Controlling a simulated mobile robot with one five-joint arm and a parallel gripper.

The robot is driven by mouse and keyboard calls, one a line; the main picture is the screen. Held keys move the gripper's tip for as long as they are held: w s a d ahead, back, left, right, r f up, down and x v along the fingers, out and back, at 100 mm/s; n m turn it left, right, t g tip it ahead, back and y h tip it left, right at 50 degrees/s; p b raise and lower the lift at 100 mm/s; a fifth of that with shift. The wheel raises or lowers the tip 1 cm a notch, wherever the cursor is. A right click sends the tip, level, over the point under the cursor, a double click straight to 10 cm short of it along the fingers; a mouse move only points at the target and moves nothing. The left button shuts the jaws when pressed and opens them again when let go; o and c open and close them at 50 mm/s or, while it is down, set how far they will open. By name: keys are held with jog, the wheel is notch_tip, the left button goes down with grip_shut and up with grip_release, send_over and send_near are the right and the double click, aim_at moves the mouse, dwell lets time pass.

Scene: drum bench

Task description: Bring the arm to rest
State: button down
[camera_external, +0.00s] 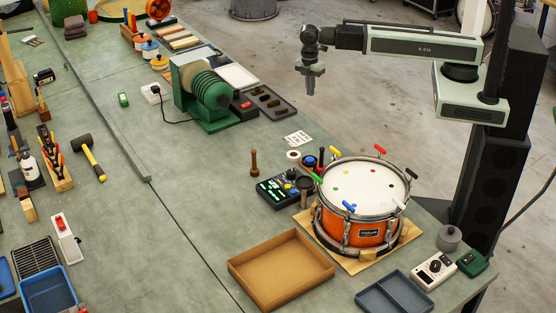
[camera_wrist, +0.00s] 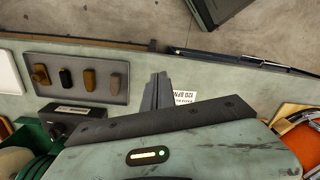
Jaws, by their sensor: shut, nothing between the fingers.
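My gripper (camera_external: 311,86) hangs pointing down at the end of my stretched arm in the external view. In the wrist view the closed fingers (camera_wrist: 157,92) show as a dark wedge near the middle, in front of the bench edge. Nothing touches the gripper.
The orange drum (camera_external: 358,215) with a white head stands on the bench (camera_external: 190,215), below and right of my gripper. A green grinding machine (camera_external: 205,95) stands left of it. A grey tray (camera_wrist: 62,78) with several small pieces lies near the bench edge. An empty wooden tray (camera_external: 280,268) lies in front.

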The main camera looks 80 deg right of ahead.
jog(key=s+d+m, duration=0.4)
jog(key=s+m, duration=0.2)
jog(key=m, duration=0.7)
jog(key=shift+s+d+f+t, duration=0.25)
jog(key=shift+d+f+t, duration=0.05)
jog(key=shift+f, duration=0.05)
